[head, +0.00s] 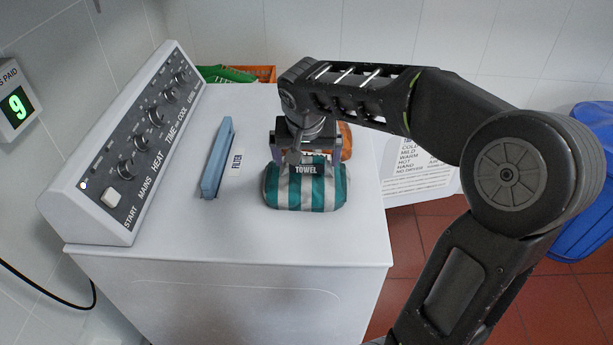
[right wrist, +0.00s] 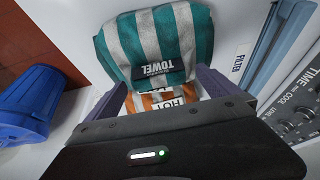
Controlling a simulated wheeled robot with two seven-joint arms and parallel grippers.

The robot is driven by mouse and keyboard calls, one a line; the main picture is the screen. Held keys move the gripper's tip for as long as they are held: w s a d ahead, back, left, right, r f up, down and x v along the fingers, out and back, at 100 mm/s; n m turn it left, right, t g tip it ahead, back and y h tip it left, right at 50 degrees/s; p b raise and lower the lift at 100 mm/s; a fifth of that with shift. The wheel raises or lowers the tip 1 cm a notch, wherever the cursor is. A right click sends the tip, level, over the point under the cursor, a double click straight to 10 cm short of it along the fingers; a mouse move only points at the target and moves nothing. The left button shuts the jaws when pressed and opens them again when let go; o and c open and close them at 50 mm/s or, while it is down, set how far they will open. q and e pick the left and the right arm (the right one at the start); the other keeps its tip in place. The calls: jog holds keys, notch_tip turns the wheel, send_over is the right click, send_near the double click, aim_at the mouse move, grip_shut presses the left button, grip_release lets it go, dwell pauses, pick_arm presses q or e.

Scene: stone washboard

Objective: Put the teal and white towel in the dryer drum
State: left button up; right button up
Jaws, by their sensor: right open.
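The teal and white striped towel (head: 305,195), a rolled bundle with a black TOWEL label, lies on the dryer's white top (head: 235,232). It also shows in the right wrist view (right wrist: 158,35). My right gripper (head: 306,152) is above and at the far side of the towel in the head view. In the right wrist view my right gripper (right wrist: 160,88) has its two purple fingers apart, with the towel just beyond them. Whether they touch it I cannot tell. The drum's inside is hidden. My left gripper is not in view.
An orange and white bundle (head: 346,141) sits close behind the towel, partly hidden by my arm. A blue filter (head: 217,158) lies left of it, beside the control panel (head: 140,140). A white printed panel (head: 415,168) and blue bin (head: 590,215) are at right.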

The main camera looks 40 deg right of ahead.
jog(key=shift+c, duration=0.4)
jog(key=c, duration=2.1)
jog(key=shift+r, duration=0.1)
